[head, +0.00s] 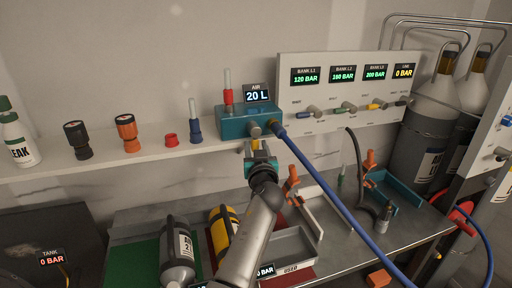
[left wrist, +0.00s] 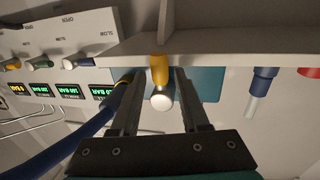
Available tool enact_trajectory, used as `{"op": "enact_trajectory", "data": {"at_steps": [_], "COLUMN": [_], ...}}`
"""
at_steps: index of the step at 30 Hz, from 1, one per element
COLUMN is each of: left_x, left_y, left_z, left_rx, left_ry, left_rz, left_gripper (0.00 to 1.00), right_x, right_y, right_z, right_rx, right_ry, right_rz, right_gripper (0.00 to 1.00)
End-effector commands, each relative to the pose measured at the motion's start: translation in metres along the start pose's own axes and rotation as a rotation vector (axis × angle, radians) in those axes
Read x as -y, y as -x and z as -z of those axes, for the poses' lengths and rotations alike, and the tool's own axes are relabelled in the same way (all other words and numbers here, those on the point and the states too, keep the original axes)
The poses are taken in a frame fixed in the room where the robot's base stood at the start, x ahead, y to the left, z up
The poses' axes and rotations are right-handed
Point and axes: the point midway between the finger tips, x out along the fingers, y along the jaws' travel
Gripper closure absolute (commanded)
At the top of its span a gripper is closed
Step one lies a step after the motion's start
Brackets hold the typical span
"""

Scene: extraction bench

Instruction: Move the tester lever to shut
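In the left wrist view the lever (left wrist: 160,70) has a pale round end facing the camera. My left gripper (head: 257,152) reaches up to the lever from below. In the left wrist view its two fingers (left wrist: 161,96) are open, one on each side of the lever, with narrow gaps; contact is not clear. The gripper partly hides the lever in the head view. My right gripper is not in view.
A blue hose (head: 318,178) runs from the tester down right. A white panel (head: 340,115) with several displays and small levers stands right of it. Gas bottles (head: 177,250), a grey tray (head: 292,243) and orange-handled parts (head: 292,182) are on the bench below.

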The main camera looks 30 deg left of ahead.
Motion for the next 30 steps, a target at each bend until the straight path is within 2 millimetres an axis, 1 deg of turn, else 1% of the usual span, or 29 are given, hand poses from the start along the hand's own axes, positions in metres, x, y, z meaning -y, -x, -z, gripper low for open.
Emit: {"op": "enact_trajectory", "data": {"at_steps": [1,11,12,23,30], "left_x": [0.0,0.0,0.0,0.001,0.004], "left_y": [0.0,0.0,0.0,0.0,0.0], "left_z": [0.0,0.0,0.0,0.001,0.004], "left_rx": [0.0,-0.001,-0.001,0.0,0.016], "left_ry": [0.0,0.0,0.0,-0.01,-0.094], "left_rz": [0.0,0.0,0.0,0.0,0.0], "left_gripper": [0.62,0.99,1.0,1.0,1.0], "right_x": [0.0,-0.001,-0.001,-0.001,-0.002], "right_y": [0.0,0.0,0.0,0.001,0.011], "right_z": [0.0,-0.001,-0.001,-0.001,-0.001], "right_rx": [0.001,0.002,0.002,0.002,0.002], "right_ry": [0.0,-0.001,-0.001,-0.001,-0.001], "right_rz": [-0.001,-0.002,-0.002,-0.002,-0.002], "right_gripper": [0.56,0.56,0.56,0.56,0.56]}}
